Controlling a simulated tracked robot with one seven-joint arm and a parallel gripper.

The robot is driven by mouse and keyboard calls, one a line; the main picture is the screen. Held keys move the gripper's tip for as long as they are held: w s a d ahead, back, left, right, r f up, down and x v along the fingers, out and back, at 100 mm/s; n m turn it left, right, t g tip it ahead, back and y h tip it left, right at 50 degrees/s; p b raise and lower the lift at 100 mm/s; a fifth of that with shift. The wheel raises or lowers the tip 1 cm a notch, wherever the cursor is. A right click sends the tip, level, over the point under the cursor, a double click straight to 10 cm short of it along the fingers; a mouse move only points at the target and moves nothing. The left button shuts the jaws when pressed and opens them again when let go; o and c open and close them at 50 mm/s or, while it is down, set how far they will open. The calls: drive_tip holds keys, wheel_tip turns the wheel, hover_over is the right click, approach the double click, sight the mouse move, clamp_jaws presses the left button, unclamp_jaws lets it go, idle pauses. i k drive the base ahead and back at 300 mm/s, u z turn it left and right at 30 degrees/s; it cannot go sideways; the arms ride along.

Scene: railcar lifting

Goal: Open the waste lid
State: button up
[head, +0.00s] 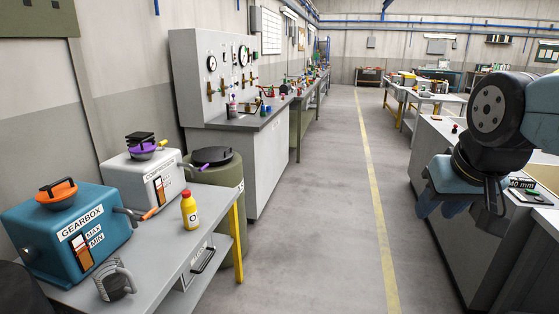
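An olive-green drum (229,200) stands behind the grey bench at the left, partly hidden by it. A round dark lid (212,156) with a raised handle lies flat on the drum's top, so it looks closed. I take this to be the waste lid; the drum's label is too edge-on to read. My gripper (462,205) hangs at the right, beside the right-hand counter, far across the aisle from the drum. It is seen from behind, and its fingertips are not clear. I see nothing held in it.
On the near bench (180,262) stand a blue gearbox (80,225), a grey-white box (143,175), a yellow bottle (189,211) and a coiled dark item (116,284). The aisle floor (310,220) is clear.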

sight(212, 155)
drive_tip(key=u, duration=0.15)
drive_tip(key=i, duration=1.15)
drive_tip(key=u, duration=0.4)
drive_tip(key=i, duration=1.2)
drive_tip(key=u, duration=0.45)
drive_tip(key=i, duration=1)
drive_tip(key=u, duration=0.15)
